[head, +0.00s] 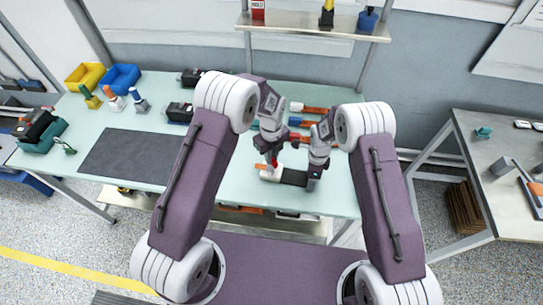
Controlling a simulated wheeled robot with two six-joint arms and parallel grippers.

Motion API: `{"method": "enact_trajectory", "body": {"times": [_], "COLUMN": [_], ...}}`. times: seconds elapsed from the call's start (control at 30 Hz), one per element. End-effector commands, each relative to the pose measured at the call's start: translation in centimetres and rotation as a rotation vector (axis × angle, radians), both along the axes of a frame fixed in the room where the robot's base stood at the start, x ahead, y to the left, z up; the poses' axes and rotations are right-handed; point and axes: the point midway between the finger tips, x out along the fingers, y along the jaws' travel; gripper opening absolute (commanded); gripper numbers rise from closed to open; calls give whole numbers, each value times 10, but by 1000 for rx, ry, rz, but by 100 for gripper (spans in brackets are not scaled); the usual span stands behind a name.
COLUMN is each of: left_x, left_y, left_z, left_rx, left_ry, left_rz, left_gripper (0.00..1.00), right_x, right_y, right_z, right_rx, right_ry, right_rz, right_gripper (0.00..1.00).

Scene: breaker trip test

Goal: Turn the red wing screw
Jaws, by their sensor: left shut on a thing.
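A breaker-like device with a white left part (270,174) and a black body (294,177) lies on the pale green bench in front of me. A small red piece (273,160), which looks like the red wing screw, stands above the white part. My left gripper (271,156) comes down over it from above and is shut on it; the fingers hide much of it. My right gripper (314,175) is at the right end of the black body, close to it or touching. Its fingers are too small and covered to read.
The pale green bench (233,197) carries a dark mat (128,157) at left, yellow (86,75) and blue (120,77) bins, and black blocks at the back. Several coloured-handled tools lie behind my grippers. A shelf (310,31) hangs above; another table (499,150) stands at right.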

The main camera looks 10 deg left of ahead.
Motion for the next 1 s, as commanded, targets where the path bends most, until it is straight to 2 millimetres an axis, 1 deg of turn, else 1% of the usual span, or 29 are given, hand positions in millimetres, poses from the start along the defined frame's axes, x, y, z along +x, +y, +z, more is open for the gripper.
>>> {"method": "enact_trajectory", "body": {"times": [0.3,0.6,0.8,1.0], "left_x": [0,0,0,0], "left_y": [0,0,0,0], "left_z": [0,0,0,0], "left_rx": [0,0,0,0], "left_ry": [0,-1,-1,-1], "left_rz": [-299,-558,-687,-771], "left_gripper": [0,0,0,0], "right_x": [0,0,0,0], "right_y": [0,0,0,0], "right_z": [0,0,0,0], "right_rx": [0,0,0,0], "right_ry": [-1,0,0,0], "right_rz": [1,1,1,1], "right_gripper": [8,8,8,8]}}
